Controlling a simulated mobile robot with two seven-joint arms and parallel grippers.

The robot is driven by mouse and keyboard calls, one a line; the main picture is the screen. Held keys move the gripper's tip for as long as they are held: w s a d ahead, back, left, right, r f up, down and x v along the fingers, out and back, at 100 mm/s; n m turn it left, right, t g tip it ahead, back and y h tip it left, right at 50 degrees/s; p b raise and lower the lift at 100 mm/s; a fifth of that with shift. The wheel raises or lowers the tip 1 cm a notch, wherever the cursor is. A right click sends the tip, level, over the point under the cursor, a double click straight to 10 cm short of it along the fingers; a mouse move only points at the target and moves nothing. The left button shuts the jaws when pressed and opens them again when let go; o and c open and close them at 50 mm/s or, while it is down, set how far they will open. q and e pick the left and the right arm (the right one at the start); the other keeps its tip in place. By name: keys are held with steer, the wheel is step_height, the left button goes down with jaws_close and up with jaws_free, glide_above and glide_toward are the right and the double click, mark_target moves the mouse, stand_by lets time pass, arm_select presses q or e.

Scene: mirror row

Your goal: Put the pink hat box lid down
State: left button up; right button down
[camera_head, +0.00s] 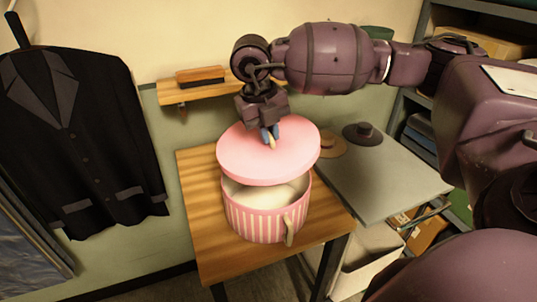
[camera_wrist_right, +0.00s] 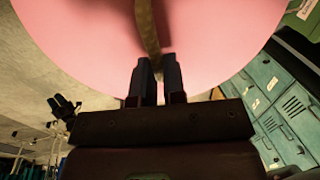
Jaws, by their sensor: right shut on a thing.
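The pink hat box lid (camera_head: 242,160) hangs above the striped pink and white hat box (camera_head: 257,224), tilted, with a gap that shows the pale inside at the front. My right gripper (camera_head: 269,136) points down at the lid's top and is shut on its tan strap or handle. The right wrist view shows the lid (camera_wrist_right: 215,35) filling the upper part and the strap (camera_wrist_right: 147,28) running down to between the fingers (camera_wrist_right: 157,80). The lid hides the box's back rim. My left gripper is not in view.
The box stands on a wooden table (camera_head: 195,205). A grey table (camera_head: 395,185) to the right holds a tan hat (camera_head: 331,146) and a dark hat (camera_head: 364,134). A wall shelf (camera_head: 175,94) with a brush (camera_head: 200,75) is behind. A black jacket (camera_head: 85,130) hangs at left.

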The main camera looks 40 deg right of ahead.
step_height(320, 180, up, 10)
steer(key=shift+f, duration=0.2)
